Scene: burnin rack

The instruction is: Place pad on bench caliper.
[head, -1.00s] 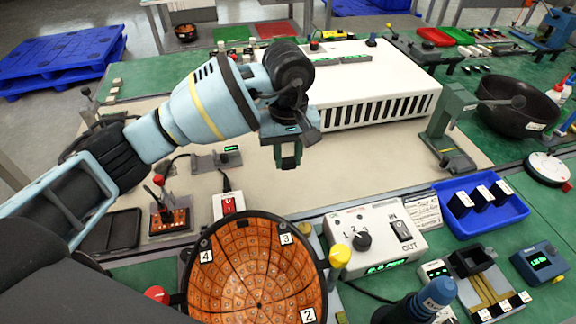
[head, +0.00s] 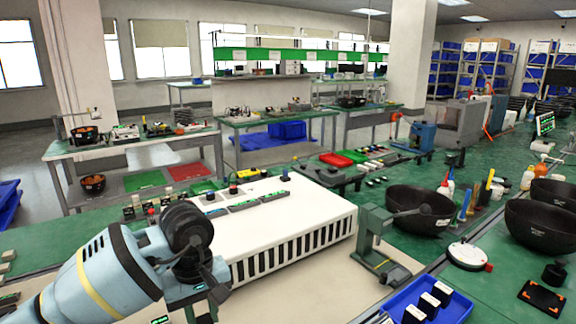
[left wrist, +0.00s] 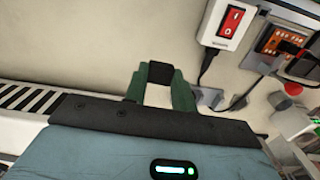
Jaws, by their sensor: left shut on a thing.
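My left gripper (head: 204,310) is at the bottom of the head view, its fingers cut off by the picture's edge. In the left wrist view its green fingers (left wrist: 159,90) are shut on a small black block (left wrist: 160,72), which I take to be the pad. It is held above the pale bench mat, and the fingers hide part of it. A grey-green stand with a C-shaped arm and flat base (head: 378,248), which looks like the bench caliper, stands on the bench to the right of the gripper. My right gripper is not in view.
A blue bin (head: 461,307) with black blocks is in front of the stand. Black bowls (head: 417,209) and a round white dial (head: 468,254) are to the right. A red switch box (left wrist: 228,22) shows in the wrist view.

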